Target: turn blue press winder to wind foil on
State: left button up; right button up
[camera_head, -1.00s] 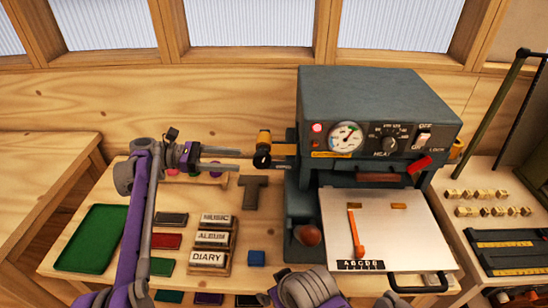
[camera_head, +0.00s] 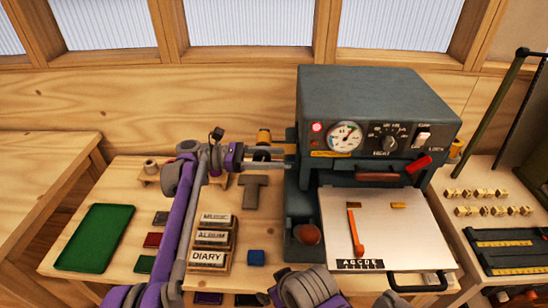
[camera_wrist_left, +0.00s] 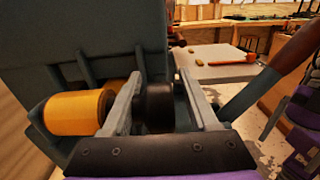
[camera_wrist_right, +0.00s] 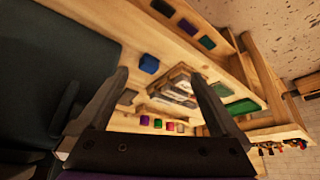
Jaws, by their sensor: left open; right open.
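The dark grey-blue press (camera_head: 375,95) stands at the right of the bench. A gold-orange foil roll (camera_head: 264,137) sits on its left side and also shows in the left wrist view (camera_wrist_left: 78,113). A black round winder knob (camera_wrist_left: 160,105) is beside the roll. My left gripper (camera_head: 290,158) is open at the press's left side. In the left wrist view its fingers (camera_wrist_left: 160,100) stand on either side of the knob, with small visible gaps. In the head view the gripper hides the knob. My right gripper (camera_wrist_right: 160,85) is open and empty in its wrist view.
A silver plate (camera_head: 385,225) with an orange-handled tool (camera_head: 355,232) juts from the press front. A dark T-shaped piece (camera_head: 255,190) lies near the press.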

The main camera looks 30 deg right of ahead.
pick_arm(q)
jog(key=shift+d, duration=0.1)
grip_shut()
jog(key=shift+s+t+y+p, duration=0.1)
jog(key=shift+t+y+p, duration=0.3)
jog(key=shift+y+p, duration=0.5)
jog(key=shift+f+t+y+p, duration=0.3)
jog(key=shift+f+t+y, duration=0.3)
jog(key=shift+y, duration=0.3)
pick_arm(e)
jog(key=r, duration=0.1)
jog(key=w+r, duration=0.1)
jog(key=r, duration=0.1)
jog(key=shift+w+r, duration=0.25)
jog(key=shift+r, duration=0.05)
pick_arm(q)
grip_release()
